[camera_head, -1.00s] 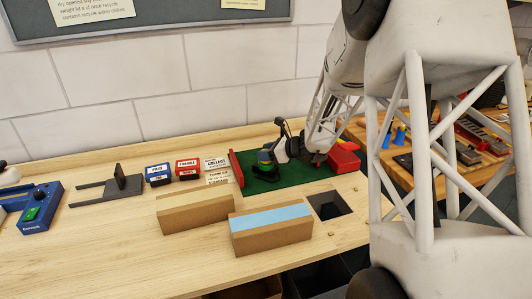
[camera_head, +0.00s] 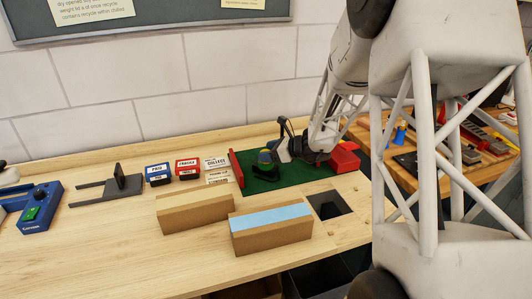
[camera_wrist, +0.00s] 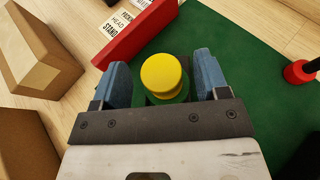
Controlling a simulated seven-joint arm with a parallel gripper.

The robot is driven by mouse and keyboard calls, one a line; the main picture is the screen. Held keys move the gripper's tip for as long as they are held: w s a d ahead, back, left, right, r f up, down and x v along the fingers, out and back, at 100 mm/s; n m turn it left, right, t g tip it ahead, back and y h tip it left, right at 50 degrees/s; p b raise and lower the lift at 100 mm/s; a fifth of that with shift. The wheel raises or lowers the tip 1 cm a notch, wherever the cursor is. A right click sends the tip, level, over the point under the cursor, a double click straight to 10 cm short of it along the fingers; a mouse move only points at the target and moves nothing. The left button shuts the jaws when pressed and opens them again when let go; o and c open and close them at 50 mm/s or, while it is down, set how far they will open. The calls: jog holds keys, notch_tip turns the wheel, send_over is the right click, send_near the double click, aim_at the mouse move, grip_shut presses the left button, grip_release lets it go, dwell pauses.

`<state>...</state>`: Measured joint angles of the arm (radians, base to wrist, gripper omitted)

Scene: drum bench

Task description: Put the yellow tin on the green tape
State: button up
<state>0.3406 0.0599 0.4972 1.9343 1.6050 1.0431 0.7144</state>
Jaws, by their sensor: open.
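In the wrist view the yellow tin (camera_wrist: 162,74) stands between the two blue fingers of my gripper (camera_wrist: 163,78). The fingers are open, with a gap showing on each side of the tin. A round green rim, which looks like the green tape (camera_wrist: 178,98), shows directly under the tin. The tin appears to sit on it, though the contact is mostly hidden. In the head view my gripper (camera_head: 267,157) is low over the green mat, and the tin and tape there are too small and covered to make out clearly.
The green mat (camera_head: 318,181) has a red wall (camera_head: 236,168) on its left and a red block (camera_head: 345,157) at its right. Two cardboard boxes, one plain (camera_head: 195,212) and one blue-topped (camera_head: 270,232), stand in front. A square hole (camera_head: 329,206) lies at front right.

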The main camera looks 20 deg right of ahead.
jog(key=v, duration=1)
jog(key=shift+s+d+r, duration=0.2)
jog(key=shift+d+r, duration=0.05)
dwell(0.4)
jog(key=s+a+r+n+g+h, duration=0.2)
jog(key=s+a+r+n+g, duration=0.15)
jog(key=s+a+n, duration=0.45)
jog(key=s+a+r+n+g+h, duration=0.1)
jog(key=s+a+r+n+g, duration=0.3)
jog(key=s+a, duration=0.4)
jog(key=s+r+n+t+h, duration=0.1)
jog(key=s+r+n+h, duration=0.2)
jog(key=s+n+h, duration=0.4)
jog(key=s+n, duration=0.6)
jog(key=s, duration=0.7)
jog(key=shift+s+a+r+n+h, duration=0.25)
jog(key=shift+s+a+n+h, duration=0.05)
jog(key=shift+a+n, duration=0.1)
